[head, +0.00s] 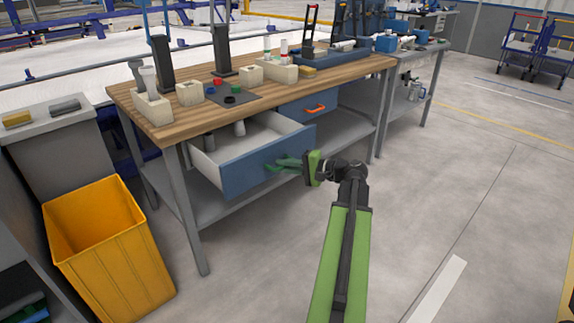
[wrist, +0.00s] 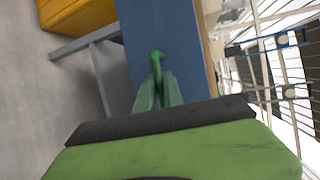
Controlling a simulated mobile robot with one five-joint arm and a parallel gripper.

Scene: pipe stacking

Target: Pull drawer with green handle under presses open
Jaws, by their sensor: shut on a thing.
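The blue-fronted drawer (head: 245,165) under the wooden workbench is pulled out, and its pale interior shows in the head view. Its green handle (wrist: 157,57) stands out from the blue front in the wrist view. My gripper (wrist: 157,85) is shut on this handle, with its green fingers around it. In the head view my gripper (head: 290,164) is at the right part of the drawer front and hides some of the handle. Grey cylindrical pieces (head: 239,128) lie inside the drawer. Two black presses (head: 162,62) stand on the bench above.
A second blue drawer with an orange handle (head: 315,109) is closed to the right. A yellow bin (head: 107,250) stands on the floor at the left. A bench leg (head: 190,215) is near the drawer's left side.

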